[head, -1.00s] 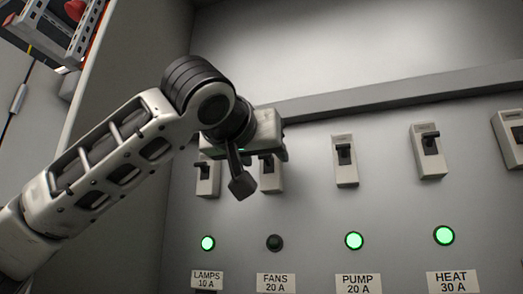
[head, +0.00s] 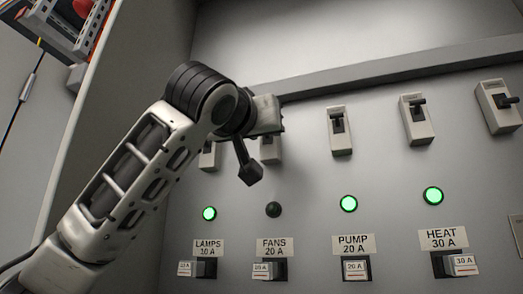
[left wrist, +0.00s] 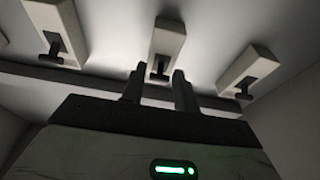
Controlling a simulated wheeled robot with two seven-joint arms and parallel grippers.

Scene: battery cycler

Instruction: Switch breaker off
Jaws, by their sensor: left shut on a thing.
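The FANS breaker (head: 271,152) is a pale box on the grey panel (head: 300,175), mostly hidden behind my left gripper (head: 267,122) in the head view. Its lamp (head: 273,209) is dark. In the left wrist view the two fingers of my left gripper (left wrist: 158,90) stand on either side of the black toggle (left wrist: 158,72) of the middle breaker (left wrist: 168,40), shut on it. The exact contact is hard to see. My right gripper is out of view.
The LAMPS breaker (head: 208,157) stands close on the left; the PUMP breaker (head: 340,131) and HEAT breaker (head: 416,119) are to the right. Their three lamps glow green. A side wall (head: 120,90) is at left, a ledge (head: 400,68) above, and tagged plugs (head: 356,267) below.

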